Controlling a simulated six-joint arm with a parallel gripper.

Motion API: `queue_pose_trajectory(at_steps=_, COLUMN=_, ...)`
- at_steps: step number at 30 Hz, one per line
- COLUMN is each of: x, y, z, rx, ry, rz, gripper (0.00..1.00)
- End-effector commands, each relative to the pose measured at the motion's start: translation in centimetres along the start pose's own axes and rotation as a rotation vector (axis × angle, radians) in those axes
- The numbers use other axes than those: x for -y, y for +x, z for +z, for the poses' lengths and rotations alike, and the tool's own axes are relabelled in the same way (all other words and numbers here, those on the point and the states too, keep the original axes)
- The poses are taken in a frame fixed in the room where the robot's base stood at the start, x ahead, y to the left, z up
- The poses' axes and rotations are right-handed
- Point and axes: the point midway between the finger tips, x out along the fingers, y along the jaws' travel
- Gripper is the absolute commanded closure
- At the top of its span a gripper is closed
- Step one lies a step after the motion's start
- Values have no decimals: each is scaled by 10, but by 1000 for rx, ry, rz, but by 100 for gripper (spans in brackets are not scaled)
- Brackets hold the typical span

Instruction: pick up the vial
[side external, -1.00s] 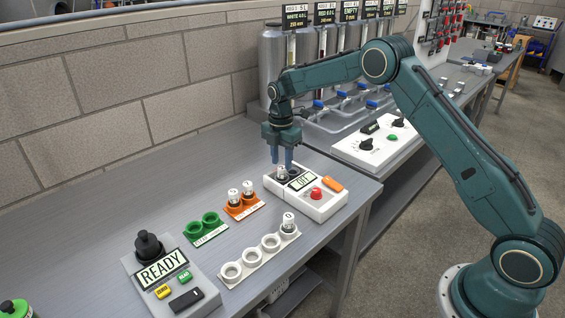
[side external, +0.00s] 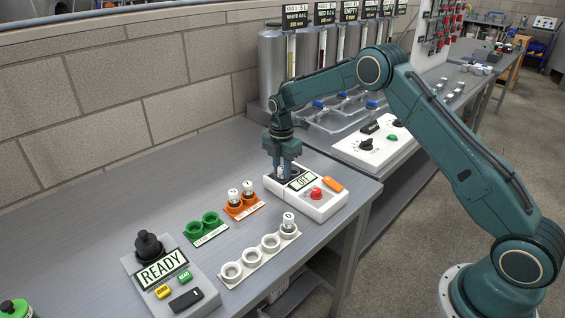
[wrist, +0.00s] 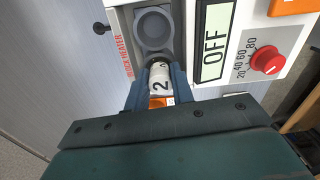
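The vial (wrist: 160,82), white with a dark "2", stands in one well of the white block heater (side external: 327,211). In the side view it is mostly covered by my fingers. My gripper (side external: 282,176) is lowered over the heater, fingers pointing down, one on each side of the vial. In the wrist view my gripper's fingers (wrist: 159,78) flank the vial closely. I cannot tell whether they press on it. The heater's other well (wrist: 153,28) is empty. Its display (wrist: 214,42) reads OFF, and a red knob (wrist: 267,60) sits beside it.
An orange rack (side external: 237,213) holds two vials. A green rack (side external: 196,241) is empty. A white rack (side external: 259,262) holds one vial at its far end. A control box (side external: 190,300) reading READY stands in front. Steel tanks stand behind. Bare bench lies to the left.

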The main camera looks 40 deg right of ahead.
Motion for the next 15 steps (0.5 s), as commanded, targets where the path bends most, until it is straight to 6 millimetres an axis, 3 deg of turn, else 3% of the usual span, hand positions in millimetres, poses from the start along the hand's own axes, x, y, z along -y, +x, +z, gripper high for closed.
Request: queue_pose_trajectory(at_steps=15, x=0, y=-7, z=0, rx=0, ry=0, rz=2, gripper=99)
